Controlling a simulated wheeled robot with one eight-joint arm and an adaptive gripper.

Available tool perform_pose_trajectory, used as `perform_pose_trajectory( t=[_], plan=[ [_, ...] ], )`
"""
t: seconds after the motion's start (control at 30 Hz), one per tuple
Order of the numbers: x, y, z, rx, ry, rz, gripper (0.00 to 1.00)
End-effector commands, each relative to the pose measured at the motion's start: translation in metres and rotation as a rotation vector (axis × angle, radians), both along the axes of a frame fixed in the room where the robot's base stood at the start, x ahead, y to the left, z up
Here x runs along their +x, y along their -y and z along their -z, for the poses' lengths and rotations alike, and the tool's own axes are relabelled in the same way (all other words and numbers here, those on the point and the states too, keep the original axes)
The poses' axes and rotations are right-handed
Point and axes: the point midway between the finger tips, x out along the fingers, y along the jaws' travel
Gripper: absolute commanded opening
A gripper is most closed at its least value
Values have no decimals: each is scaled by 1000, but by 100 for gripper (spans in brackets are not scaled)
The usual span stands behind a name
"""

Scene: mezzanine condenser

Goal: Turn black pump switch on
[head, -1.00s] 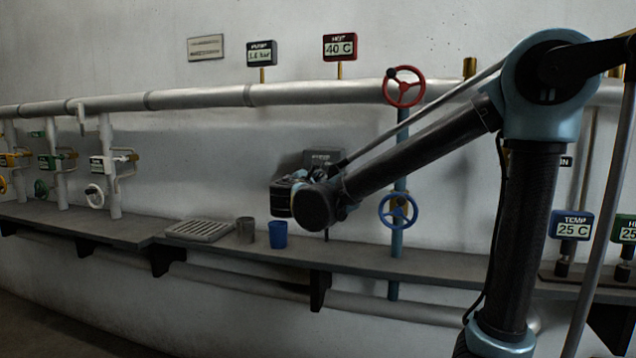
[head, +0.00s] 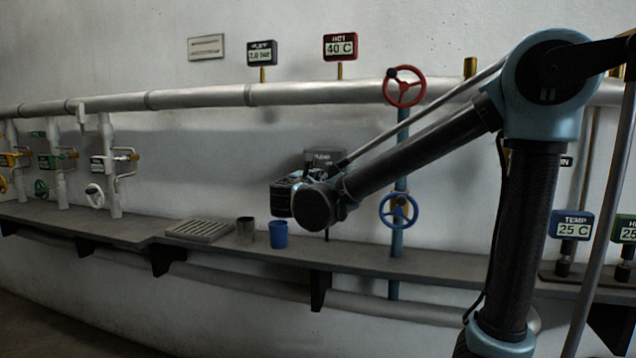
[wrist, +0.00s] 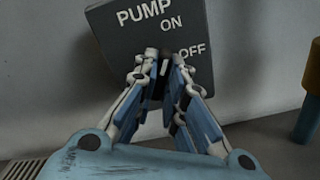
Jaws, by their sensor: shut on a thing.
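The pump switch box (wrist: 150,30) is dark grey with white lettering PUMP, ON and OFF, and appears tilted in the wrist view. It also shows on the wall behind my arm in the head view (head: 325,155). My gripper (wrist: 166,60) is shut on the small black switch (wrist: 166,66) at the front of the box, below ON and left of OFF. A short white mark shows between the fingertips. The fingers hide most of the switch, so I cannot tell its exact setting.
A blue valve wheel (head: 398,211) is to the right, with a red wheel (head: 404,86) above. A pressure display (head: 262,53) stands over the pipe.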

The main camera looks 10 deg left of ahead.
Motion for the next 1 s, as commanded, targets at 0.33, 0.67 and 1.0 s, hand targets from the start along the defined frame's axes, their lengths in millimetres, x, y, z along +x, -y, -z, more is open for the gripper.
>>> perform_pose_trajectory(
  t=[0.33, 0.67, 1.0],
  plan=[
    [0, 1, 1, 1, -2, 2, 31],
    [-14, -1, 0, 1, -1, -2, 31],
    [-64, -5, 1, 1, -2, -3, 31]
  ],
)
